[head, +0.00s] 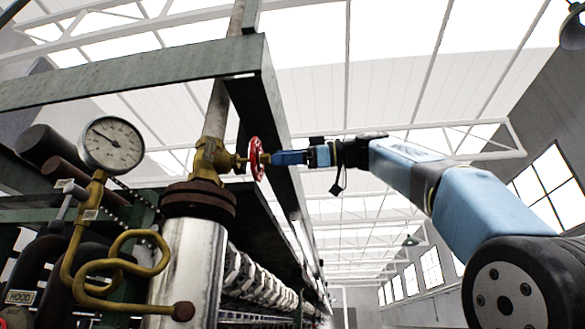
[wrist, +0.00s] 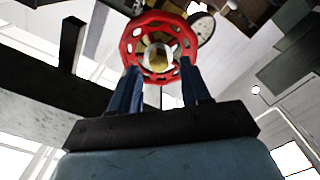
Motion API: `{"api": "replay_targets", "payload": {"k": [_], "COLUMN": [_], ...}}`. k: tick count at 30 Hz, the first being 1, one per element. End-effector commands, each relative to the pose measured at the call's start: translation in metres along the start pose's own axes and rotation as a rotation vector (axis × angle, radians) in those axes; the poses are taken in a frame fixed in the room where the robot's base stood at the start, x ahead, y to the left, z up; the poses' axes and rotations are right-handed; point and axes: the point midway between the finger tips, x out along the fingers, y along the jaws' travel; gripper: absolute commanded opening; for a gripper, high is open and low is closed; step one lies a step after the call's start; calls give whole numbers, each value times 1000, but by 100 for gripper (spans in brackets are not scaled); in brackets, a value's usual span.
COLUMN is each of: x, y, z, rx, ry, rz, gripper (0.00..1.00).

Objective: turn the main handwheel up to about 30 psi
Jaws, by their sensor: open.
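The red handwheel (head: 256,159) sits on a brass valve (head: 208,160) at the top of a silver pipe in the head view. In the wrist view the handwheel (wrist: 160,48) is straight ahead of my gripper. My gripper (wrist: 158,78) is open, its two blue fingers reaching the wheel's lower rim on both sides; I cannot tell whether they touch it. In the head view my gripper (head: 274,158) is right beside the wheel, on its right. The round white pressure gauge (head: 112,145) is at the left, its needle pointing to the upper left; its numbers are too small to read.
A green steel frame (head: 150,75) runs above and behind the valve. A coiled brass tube (head: 115,265) lies below the gauge. A rusty flange (head: 198,200) tops the silver pipe (head: 187,265). A small "HOOD" label (head: 20,297) is at lower left. Open air lies right of the wheel, around my arm.

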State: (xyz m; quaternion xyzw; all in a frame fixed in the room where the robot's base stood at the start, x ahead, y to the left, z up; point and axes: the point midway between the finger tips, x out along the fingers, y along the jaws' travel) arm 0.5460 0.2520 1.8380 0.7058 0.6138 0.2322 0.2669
Motion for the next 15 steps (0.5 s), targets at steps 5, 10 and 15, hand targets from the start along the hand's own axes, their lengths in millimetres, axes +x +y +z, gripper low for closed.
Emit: {"api": "replay_targets", "payload": {"k": [5,10,15], "x": [0,0,0], "y": [0,0,0], "z": [0,0,0], "rx": [145,284,424], "ry": [0,0,0], "rz": [0,0,0], "gripper": [47,47,47]}}
